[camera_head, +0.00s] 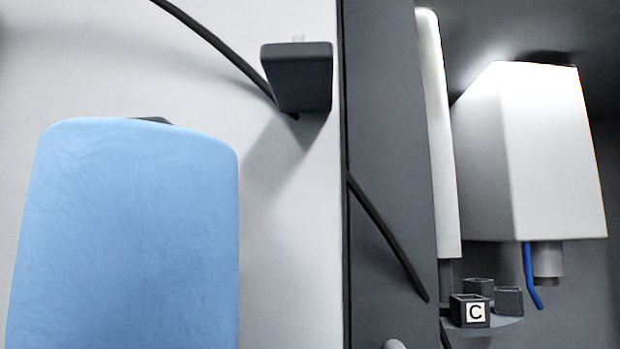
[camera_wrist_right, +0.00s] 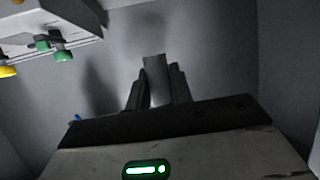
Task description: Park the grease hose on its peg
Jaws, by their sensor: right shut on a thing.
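In the right wrist view my right gripper (camera_wrist_right: 157,75) is shut on a pale grey piece (camera_wrist_right: 155,80) that stands between its dark fingers. Whether this piece belongs to the grease hose cannot be told. In the head view a black hose or cable (camera_head: 215,40) runs from the top edge down behind a dark block. Another black length (camera_head: 385,235) slants down across the dark panel. A short blue hose (camera_head: 530,275) hangs under a white box. I cannot tell which is the grease hose, and no peg is clearly identifiable. My left gripper is not in view.
A large blue rounded form (camera_head: 125,235) fills the lower left. The dark block (camera_head: 298,80) stands out from the pale surface. The white box (camera_head: 540,150) hangs at right above small dark bins (camera_head: 470,310), one marked C. Green and yellow knobs (camera_wrist_right: 62,56) are near the right wrist.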

